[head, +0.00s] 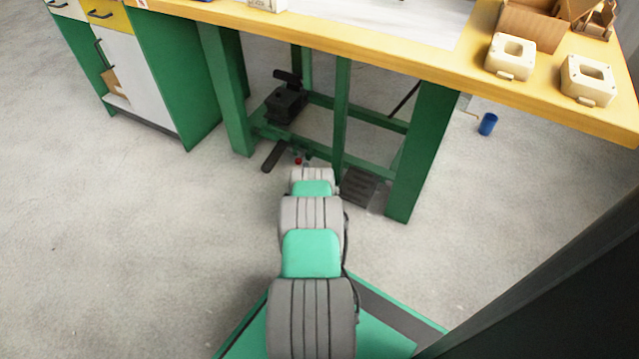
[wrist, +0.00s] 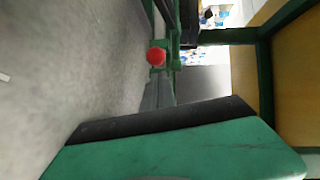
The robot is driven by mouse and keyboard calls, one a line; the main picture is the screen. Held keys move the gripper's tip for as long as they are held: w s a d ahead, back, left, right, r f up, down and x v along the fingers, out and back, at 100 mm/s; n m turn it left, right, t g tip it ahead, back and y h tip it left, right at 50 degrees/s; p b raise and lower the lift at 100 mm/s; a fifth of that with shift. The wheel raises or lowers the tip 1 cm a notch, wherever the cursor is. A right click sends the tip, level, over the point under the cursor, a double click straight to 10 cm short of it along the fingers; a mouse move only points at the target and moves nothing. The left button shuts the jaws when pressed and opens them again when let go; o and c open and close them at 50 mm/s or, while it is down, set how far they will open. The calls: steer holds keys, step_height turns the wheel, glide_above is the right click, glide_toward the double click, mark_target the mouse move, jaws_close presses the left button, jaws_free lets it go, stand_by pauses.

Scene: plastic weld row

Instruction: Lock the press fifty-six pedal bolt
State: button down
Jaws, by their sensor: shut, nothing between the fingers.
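The red-knobbed bolt (head: 298,161) is low on the green frame under the bench. Its round red knob (wrist: 156,57) shows just above the middle of the wrist view. My gripper (wrist: 165,120) shows as a black edge with a green body along the bottom of the wrist view. It is shut and empty, and apart from the knob in that picture. In the head view my arm hides it. A dark pedal bar (head: 275,155) lies just left of the knob. Whether the bolt is in or out is too small to tell.
A black ribbed foot pedal (head: 360,187) is right of my arm, beside the bench's green leg (head: 420,150). A black unit (head: 286,103) sits on the frame behind. A blue cup (head: 487,124) stands on the floor at right. The floor at left is clear.

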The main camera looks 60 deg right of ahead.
steer(key=s+d+p+v, duration=0.1)
steer(key=p+v, duration=0.4)
steer(key=v, duration=0.6)
steer(key=shift+s+r+p, duration=0.25)
steer(key=shift+s+p, duration=0.15)
steer(key=shift+s, duration=0.1)
